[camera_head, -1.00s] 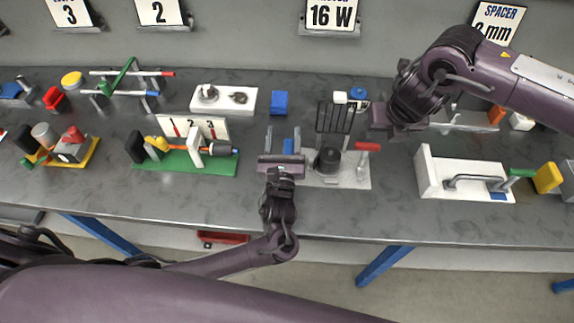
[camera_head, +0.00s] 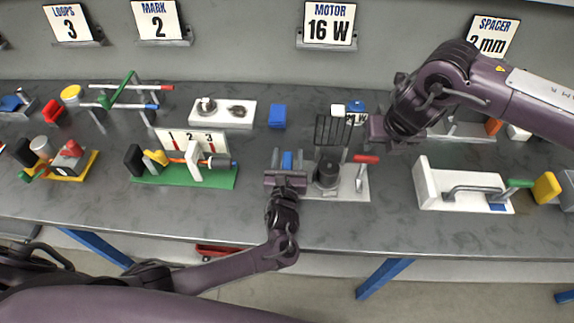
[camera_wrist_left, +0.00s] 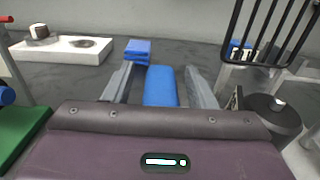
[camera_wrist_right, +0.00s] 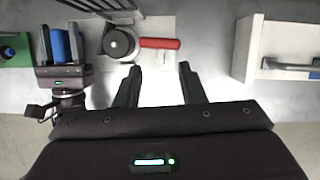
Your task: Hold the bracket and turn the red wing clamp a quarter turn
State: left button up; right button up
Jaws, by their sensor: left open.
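The red wing clamp (camera_head: 365,159) is a red handle at the right of a grey plate (camera_head: 347,190), beside a dark round motor (camera_head: 327,172). In the right wrist view the red handle (camera_wrist_right: 160,43) lies sideways, right of a round grey hub. A blue upright piece (camera_wrist_left: 160,87), perhaps the bracket, stands between the fingers of my left gripper (camera_head: 286,160). The left fingers are open, with visible gaps on both sides of it. My right gripper (camera_wrist_right: 158,72) is open and empty, with the red handle ahead of its fingertips. Its fingers are hidden in the head view.
A black wire rack (camera_head: 333,130) rises behind the motor. A blue block (camera_head: 277,116) and a white tray (camera_head: 222,121) lie behind left. A green fixture (camera_head: 185,181) stands left and a white fixture (camera_head: 427,182) right. Bare bench lies along the front edge.

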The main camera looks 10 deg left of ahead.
aim_at(367, 157)
pick_arm(q)
grip_shut()
pick_arm(e)
jog(key=o, duration=1)
jog(key=shift+w+f+g, duration=0.1)
jog(key=shift+w+g, duration=0.2)
jog(key=shift+o, duration=0.2)
jog(key=shift+w+a+r+m+g+h, duration=0.6)
jog(key=shift+w+r+m+g, duration=0.2)
jog(key=shift+w+r+g, duration=0.8)
notch_tip(367, 157, down, 12)
jog(key=shift+r, duration=0.1)
jog(key=shift+c, duration=0.2)
